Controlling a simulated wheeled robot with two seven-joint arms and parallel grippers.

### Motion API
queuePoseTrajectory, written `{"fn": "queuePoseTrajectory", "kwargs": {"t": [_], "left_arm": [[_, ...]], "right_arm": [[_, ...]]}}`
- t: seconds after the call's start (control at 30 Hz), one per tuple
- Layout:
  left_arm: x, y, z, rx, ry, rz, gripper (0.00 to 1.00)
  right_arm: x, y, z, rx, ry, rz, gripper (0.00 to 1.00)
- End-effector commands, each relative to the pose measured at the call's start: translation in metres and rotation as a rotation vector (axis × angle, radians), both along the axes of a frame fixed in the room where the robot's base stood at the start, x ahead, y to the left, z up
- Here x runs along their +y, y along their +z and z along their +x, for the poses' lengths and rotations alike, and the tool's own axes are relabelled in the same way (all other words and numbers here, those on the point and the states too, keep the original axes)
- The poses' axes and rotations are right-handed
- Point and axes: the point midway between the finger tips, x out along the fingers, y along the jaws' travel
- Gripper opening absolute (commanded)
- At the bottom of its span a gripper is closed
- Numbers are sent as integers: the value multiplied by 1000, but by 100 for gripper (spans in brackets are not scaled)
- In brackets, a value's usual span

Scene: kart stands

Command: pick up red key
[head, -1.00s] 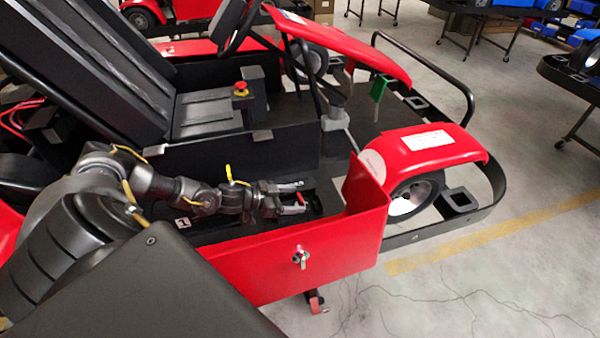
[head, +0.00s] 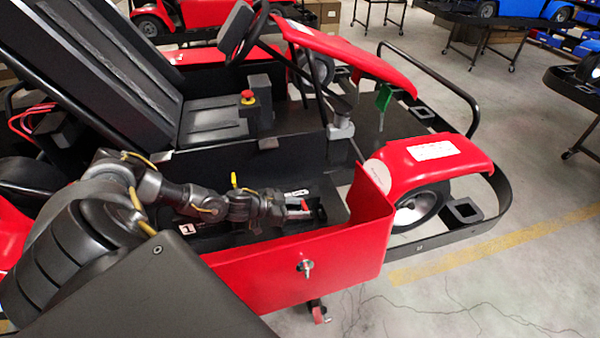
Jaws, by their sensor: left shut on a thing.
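The red key (head: 305,205) shows as a small red piece at the fingertips of my left gripper, inside the black side bay of the red kart. My left gripper (head: 300,204) reaches in from the left, low in the bay behind the red side panel, and is shut on the red key. The fingers hide most of the key. They are small and dark here, so I cannot tell whether the key still touches the black holder (head: 319,212) around it. My right gripper is not in view.
The red side panel (head: 340,250) stands in front of the bay, with a metal latch (head: 305,266). A black inner wall (head: 240,163) rises behind. The red fender (head: 425,155) and wheel (head: 420,205) are to the right. Open floor (head: 490,270) lies at the right.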

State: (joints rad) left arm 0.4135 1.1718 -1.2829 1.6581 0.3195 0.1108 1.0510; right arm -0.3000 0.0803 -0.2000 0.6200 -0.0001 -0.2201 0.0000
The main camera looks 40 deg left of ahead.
Motion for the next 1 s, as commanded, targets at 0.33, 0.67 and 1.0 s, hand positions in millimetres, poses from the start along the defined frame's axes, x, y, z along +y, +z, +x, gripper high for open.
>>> {"fn": "queuePoseTrajectory", "kwargs": {"t": [0.33, 0.67, 1.0], "left_arm": [[1, 47, 0, -6, -1, 1, 19], [1, 133, 0, -6, -1, 5, 19], [0, 176, 0, -3, -1, 1, 19]], "right_arm": [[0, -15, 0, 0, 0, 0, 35], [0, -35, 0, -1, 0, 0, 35], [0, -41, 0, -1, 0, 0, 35]]}}
